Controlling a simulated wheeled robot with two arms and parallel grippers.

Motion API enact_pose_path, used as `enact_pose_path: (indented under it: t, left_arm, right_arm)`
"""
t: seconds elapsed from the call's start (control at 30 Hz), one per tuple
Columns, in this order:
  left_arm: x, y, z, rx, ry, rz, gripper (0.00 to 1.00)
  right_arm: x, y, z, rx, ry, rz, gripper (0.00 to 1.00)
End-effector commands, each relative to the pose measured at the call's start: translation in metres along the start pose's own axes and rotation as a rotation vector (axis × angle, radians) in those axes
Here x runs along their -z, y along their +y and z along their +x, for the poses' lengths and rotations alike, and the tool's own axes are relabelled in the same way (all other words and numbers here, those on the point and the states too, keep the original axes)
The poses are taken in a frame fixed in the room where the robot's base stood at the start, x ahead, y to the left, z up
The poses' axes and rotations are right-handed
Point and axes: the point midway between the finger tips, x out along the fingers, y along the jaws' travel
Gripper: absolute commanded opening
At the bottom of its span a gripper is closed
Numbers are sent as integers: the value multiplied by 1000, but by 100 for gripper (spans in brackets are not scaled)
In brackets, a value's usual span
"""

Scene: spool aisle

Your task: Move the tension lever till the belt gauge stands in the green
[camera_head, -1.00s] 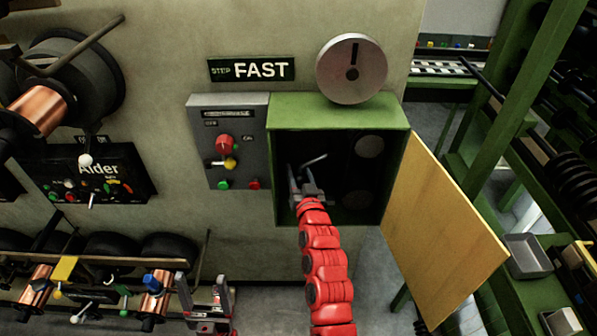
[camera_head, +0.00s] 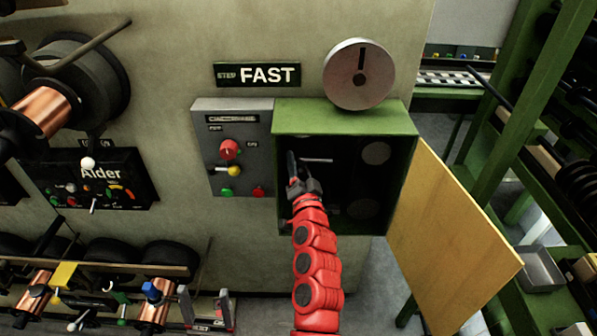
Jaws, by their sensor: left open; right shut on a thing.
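The open green cabinet (camera_head: 345,117) holds the tension lever (camera_head: 318,160), a thin pale rod lying about level in the dark inside. My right gripper (camera_head: 298,172) reaches into the cabinet's left side and is shut on the lever at its left end; the fingers partly hide the grip. My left gripper (camera_head: 207,308) is open and empty, low at the left, apart from the cabinet. A round grey disc (camera_head: 372,80) with a black upright mark stands above the cabinet. No green zone can be made out on it. A small coloured arc shows on the Alder panel (camera_head: 70,185).
The cabinet's yellowish door (camera_head: 450,240) hangs open to the right. A grey control box (camera_head: 207,170) with red, yellow and green knobs adjoins the cabinet's left. A rack with copper spools (camera_head: 30,290) is at lower left. Green shelving (camera_head: 510,150) stands at right.

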Motion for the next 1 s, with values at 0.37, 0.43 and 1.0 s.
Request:
enact_pose_path:
  t: [0.37, 0.43, 1.0]
  left_arm:
    - [0, 0, -2, 0, 0, 0, 71]
    - [0, 0, -2, 0, 0, 0, 71]
    - [0, 0, -2, 0, 0, 0, 71]
  right_arm:
    - [14, -9, 2, 7, 33, 129, 0]
    - [14, -9, 2, 8, 34, 136, 0]
    - [13, -9, 2, 7, 32, 141, 71]
